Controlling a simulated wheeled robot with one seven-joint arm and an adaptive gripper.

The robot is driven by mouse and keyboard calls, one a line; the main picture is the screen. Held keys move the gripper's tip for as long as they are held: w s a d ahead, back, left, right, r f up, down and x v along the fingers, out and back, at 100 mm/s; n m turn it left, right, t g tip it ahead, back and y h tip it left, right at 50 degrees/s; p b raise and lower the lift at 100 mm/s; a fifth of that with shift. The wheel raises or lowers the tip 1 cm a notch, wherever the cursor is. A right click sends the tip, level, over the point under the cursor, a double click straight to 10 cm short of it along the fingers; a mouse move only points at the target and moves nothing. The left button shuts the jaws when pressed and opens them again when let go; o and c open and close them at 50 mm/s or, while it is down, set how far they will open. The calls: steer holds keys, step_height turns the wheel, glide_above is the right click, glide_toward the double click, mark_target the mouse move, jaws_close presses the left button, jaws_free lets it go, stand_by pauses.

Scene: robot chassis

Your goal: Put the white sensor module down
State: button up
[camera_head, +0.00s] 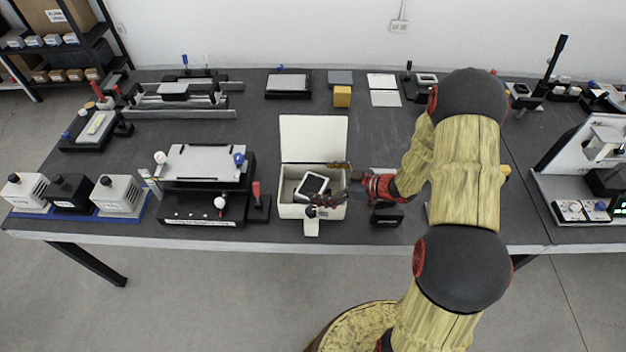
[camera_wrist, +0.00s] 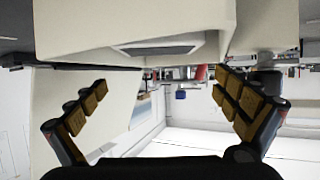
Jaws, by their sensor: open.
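The white sensor module (camera_head: 312,185), with a dark screen-like face, sits inside the open white box (camera_head: 287,208) in the head view. It looks turned and tilted against the box; its underside is hidden. My gripper (camera_head: 333,182) reaches in from the right, with one finger over the right side of the box and the other near its front edge. In the wrist view my gripper (camera_wrist: 163,92) has its padded fingers wide apart, with nothing between the tips. A large white body with a dark inset (camera_wrist: 160,48) fills the top there, probably the module.
The box lid (camera_head: 313,137) stands open behind. A black fixture with a white plate (camera_head: 203,163) stands to the left. A small black block (camera_head: 387,215) is just right of the box, under my arm. A yellow cube (camera_head: 342,97) sits farther back. Bare dark table lies left of the lid.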

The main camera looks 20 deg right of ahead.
steer(key=p+v, duration=0.2)
steer(key=v, duration=0.6)
steer(key=w+d+r+m+t+h, duration=0.1)
steer(key=w+d+r+h, duration=0.35)
steer(key=r, duration=0.25)
steer(key=w+d+r+m+t+h, duration=0.1)
steer(key=w+d+r+h, duration=0.2)
steer(key=r+h, duration=0.35)
step_height(320, 180, up, 9)
steer(key=s+m+h, duration=0.1)
steer(key=s+m, duration=0.1)
steer(key=m, duration=0.1)
steer(key=s+a+r+m+g+h, duration=0.1)
steer(key=s+a+r+m, duration=0.15)
steer(key=s, duration=0.35)
steer(key=s+a+r+m+g, duration=0.1)
steer(key=s+r, duration=0.3)
steer(key=s, duration=0.1)
steer(key=s+a+g+y, duration=0.1)
steer(key=s+a, duration=0.4)
steer(key=s, duration=0.4)
steer(key=s+a+m+g+y, duration=0.1)
steer(key=s+a+g, duration=0.1)
steer(key=s+a, duration=0.4)
steer(key=s, duration=0.3)
steer(key=shift+a+y, duration=0.25)
steer(key=shift+y, duration=0.15)
